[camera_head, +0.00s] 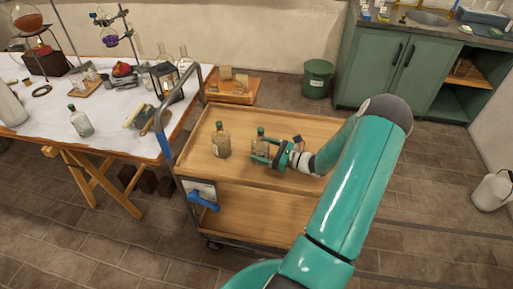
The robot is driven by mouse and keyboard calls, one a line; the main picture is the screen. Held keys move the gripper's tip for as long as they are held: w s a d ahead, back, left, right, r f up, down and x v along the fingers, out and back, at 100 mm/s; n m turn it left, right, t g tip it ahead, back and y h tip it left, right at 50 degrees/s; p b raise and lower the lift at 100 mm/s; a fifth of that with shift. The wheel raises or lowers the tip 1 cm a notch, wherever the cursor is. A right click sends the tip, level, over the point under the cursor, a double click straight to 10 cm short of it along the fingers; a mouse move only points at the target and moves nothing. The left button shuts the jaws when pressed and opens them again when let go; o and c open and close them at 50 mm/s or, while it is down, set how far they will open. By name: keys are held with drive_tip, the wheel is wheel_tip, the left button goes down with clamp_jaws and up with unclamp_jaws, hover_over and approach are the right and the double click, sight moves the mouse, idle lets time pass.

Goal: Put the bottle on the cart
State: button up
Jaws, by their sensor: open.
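The wooden cart (205,120) stands in the middle, with a top deck and a lower shelf. One glass bottle (222,146) with a green-brown tint stands upright on the left part of its top deck. A second bottle (261,145) with a green cap stands upright on the deck to the right of it. My gripper (262,152) is open at this second bottle, with its fingers reaching to the bottle from the right. The fingers partly cover it, and I cannot tell whether they touch it. A third bottle (81,123) stands on the white-topped table at left.
The table (50,137) with glassware, a lantern (166,80) and tools is close to the cart's left side. A wooden crate (232,98) is behind the cart. A green bin (318,78) and green cabinets (391,75) stand at the back. The deck's front is clear.

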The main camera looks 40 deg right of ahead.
drive_tip(key=v, duration=0.9)
idle(1.4)
